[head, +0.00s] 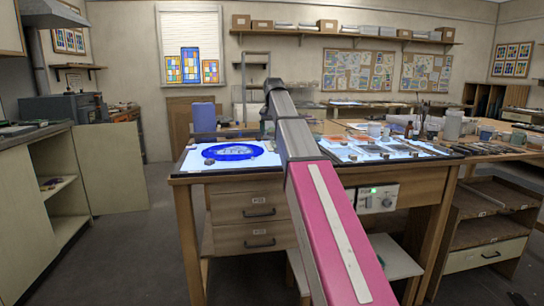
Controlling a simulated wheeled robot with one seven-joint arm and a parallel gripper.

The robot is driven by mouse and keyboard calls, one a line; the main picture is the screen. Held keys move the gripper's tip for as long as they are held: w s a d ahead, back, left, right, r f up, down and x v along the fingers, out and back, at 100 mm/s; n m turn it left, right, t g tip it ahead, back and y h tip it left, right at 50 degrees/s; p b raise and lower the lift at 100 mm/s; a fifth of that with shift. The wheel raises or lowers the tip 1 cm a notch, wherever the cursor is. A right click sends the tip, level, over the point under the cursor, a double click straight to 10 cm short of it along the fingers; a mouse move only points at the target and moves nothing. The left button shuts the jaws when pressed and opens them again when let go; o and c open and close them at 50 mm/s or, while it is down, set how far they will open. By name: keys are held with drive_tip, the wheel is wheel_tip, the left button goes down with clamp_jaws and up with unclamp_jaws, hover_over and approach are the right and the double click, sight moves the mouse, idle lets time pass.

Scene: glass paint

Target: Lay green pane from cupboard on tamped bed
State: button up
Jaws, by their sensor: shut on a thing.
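My arm reaches forward over the light table (182,175), but my gripper is hidden beyond the arm's far end. I cannot make out a green pane. The cupboard (20,205) on the left stands open, its door swung out to the right; small dark and coloured items (52,183) lie on its shelf, too small to tell apart. A blue oval piece (215,152) with a pale patterned middle lies on the lit left part of the table. I cannot tell whether it is the tamped bed.
The open cupboard door (108,168) juts into the floor space. Several pots and bottles crowd the table's right side, near a white cup (374,130). An open-shelved unit (488,220) stands at right. Floor between cupboard and table is clear.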

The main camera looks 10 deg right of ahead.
hover_over(275, 162)
drive_tip(key=f, duration=0.4)
drive_tip(key=shift+w+d+f, duration=0.1)
drive_tip(key=shift+w+f, duration=0.1)
drive_tip(key=shift+f, duration=0.2)
drive_tip(key=shift+s+f, duration=0.15)
drive_tip(key=shift+f, duration=1.9)
drive_tip(key=o, duration=0.6)
drive_tip(key=shift+f, duration=0.1)
drive_tip(key=shift+o, duration=0.3)
